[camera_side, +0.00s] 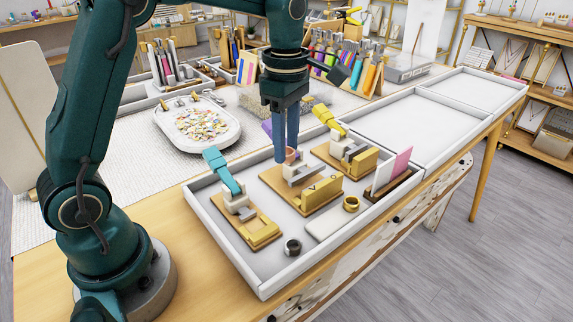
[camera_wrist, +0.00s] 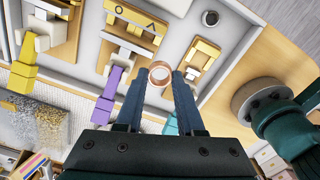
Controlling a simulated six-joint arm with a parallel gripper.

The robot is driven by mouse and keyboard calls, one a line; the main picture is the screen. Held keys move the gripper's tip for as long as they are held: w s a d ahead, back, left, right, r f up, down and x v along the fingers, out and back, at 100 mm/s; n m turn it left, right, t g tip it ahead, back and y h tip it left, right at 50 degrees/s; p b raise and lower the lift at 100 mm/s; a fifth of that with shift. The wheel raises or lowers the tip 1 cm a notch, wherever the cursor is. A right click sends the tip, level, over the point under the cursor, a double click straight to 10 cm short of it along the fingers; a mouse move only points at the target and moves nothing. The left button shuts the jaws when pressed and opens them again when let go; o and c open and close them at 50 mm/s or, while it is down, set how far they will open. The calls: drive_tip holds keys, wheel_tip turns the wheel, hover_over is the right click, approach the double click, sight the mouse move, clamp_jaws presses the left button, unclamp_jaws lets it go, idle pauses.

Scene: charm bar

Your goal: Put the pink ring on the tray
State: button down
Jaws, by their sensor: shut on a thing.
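The pink ring (camera_side: 291,154) is a small copper-pink band. It also shows in the wrist view (camera_wrist: 159,74), between my fingertips. My gripper (camera_side: 288,153) points down and is shut on the ring, over the middle press (camera_side: 300,190) with the purple handle. Whether the ring touches the press cannot be told. The front white tray (camera_side: 233,248) has a raised rim and holds the presses. Two more white trays, the middle one (camera_side: 405,125) and the far one (camera_side: 470,90), are empty. A small pale plate (camera_side: 325,222) lies in the front tray.
Presses with a teal handle (camera_side: 222,170) and a yellow handle (camera_side: 328,118) flank my gripper. A dark ring (camera_side: 292,247) and a gold ring (camera_side: 351,203) lie nearby. A card holder (camera_side: 390,183) stands at right. A dish of charms (camera_side: 198,124) is behind.

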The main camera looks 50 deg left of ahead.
hover_over(328, 223)
wheel_tip(328, 223, down, 6)
drive_tip(key=shift+f, duration=1.95)
drive_tip(key=c, duration=0.5)
unclamp_jaws()
drive_tip(key=shift+f, duration=0.15)
